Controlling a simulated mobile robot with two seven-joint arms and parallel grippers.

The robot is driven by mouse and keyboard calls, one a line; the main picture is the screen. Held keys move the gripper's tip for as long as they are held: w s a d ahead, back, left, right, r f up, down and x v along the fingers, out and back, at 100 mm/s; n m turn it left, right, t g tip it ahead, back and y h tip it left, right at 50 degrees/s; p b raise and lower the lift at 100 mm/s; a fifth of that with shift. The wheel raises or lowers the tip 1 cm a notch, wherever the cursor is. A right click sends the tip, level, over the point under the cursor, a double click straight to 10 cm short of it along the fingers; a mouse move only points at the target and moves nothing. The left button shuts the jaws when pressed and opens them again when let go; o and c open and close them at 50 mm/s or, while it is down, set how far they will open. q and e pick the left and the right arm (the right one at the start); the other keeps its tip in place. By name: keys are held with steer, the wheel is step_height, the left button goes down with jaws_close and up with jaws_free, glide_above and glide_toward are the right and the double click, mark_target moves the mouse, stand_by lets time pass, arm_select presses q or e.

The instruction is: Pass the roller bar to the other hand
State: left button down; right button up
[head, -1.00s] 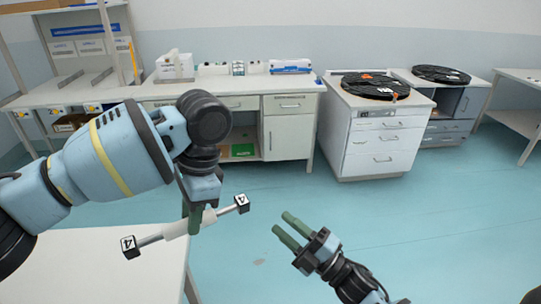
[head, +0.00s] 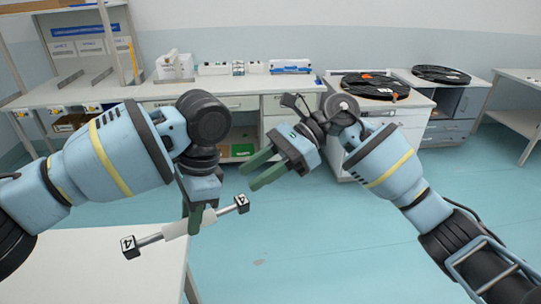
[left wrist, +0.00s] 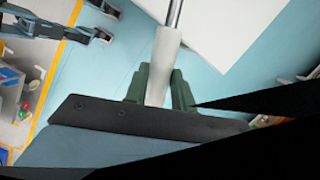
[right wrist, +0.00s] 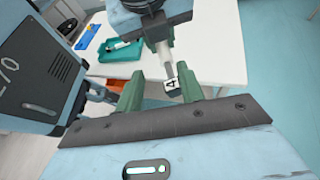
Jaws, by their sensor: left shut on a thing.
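The roller bar (head: 175,230) has a pale middle sleeve, metal ends and cube caps marked 4. My left gripper (head: 197,218) is shut on its sleeve and holds it tilted above the near white table's edge. The left wrist view shows the sleeve (left wrist: 163,62) between the green fingers (left wrist: 158,88). My right gripper (head: 262,172) is open and empty, just above and right of the bar's right cap, its fingers pointing left. In the right wrist view, that cap (right wrist: 172,88) appears between the spread fingers (right wrist: 158,92), apparently beyond the tips; contact cannot be told.
The near white table (head: 85,275) is mostly bare in the head view. A teal tray (right wrist: 112,52) lies on a table in the right wrist view. A workbench (head: 235,100) and a cabinet with a black reel (head: 375,87) stand at the back. Open floor lies between.

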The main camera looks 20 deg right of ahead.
mark_target(227, 208)
steer(key=a+f+h, duration=0.2)
steer(key=f, duration=0.1)
steer(key=a+f+n+h, duration=0.1)
steer(key=a+f+h, duration=0.1)
steer(key=a+f, duration=0.1)
steer(key=shift+s+a+f+n+t, duration=0.2)
steer(key=shift+a+n+t, duration=0.1)
steer(key=shift+a+t, duration=0.1)
stand_by(0.8)
steer(key=c, duration=0.8)
arm_select(q)
steer(key=c, duration=1.1)
jaws_free()
arm_select(e)
jaws_close()
arm_select(q)
steer(key=shift+r, duration=0.15)
steer(key=v, duration=1.2)
